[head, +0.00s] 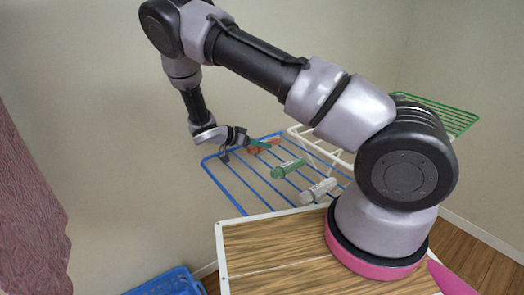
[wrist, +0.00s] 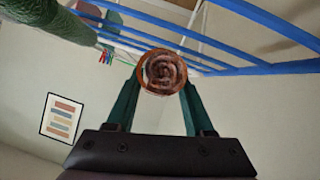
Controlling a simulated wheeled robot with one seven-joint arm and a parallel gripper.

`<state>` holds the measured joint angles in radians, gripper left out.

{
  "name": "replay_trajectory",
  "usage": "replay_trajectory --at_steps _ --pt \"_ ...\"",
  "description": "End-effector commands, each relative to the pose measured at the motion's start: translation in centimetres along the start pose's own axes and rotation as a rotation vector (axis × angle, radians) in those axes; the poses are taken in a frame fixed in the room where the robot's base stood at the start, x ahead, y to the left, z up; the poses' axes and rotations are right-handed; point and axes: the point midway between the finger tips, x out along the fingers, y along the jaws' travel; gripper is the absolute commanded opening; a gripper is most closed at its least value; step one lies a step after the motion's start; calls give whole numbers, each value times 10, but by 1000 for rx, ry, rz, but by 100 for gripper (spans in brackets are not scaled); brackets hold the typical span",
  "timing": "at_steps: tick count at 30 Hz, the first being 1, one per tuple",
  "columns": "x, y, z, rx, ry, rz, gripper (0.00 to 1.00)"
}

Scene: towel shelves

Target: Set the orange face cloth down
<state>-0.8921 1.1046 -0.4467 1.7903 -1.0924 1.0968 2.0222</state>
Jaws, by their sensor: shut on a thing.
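The orange face cloth (wrist: 163,73) is rolled up, and its round spiral end faces the wrist camera. The two dark green fingers of my gripper (wrist: 160,98) are shut on it from both sides. In the head view, my gripper (head: 250,142) is over the far left part of the blue wire shelf (head: 238,188), with the orange roll (head: 264,147) at its tip. I cannot tell whether the roll touches the wires.
A green roll (head: 288,168) and a pale grey roll (head: 318,191) lie on the blue shelf, nearer the robot. A white rack (head: 318,144) and a green rack (head: 440,113) are farther right. A blue basket (head: 168,284) is below left. The blue shelf's left front wires are bare.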

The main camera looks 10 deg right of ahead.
Motion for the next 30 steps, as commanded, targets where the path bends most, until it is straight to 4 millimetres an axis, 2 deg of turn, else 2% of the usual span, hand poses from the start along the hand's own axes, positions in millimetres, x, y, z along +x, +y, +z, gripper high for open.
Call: replay_trajectory --at_steps 4,10,11,12,13,23,26,30 --pt "10 -5 18 -1 1 2 0" --pt "11 -6 20 -1 0 0 0" --pt "11 -6 20 -1 -1 0 60" --pt "11 -6 20 -1 -1 0 76" --pt "11 -6 20 -1 0 0 83" --pt "9 -6 20 0 0 0 83" --pt "1 -6 20 0 0 -1 83" --pt "-24 -6 20 0 0 -3 83"
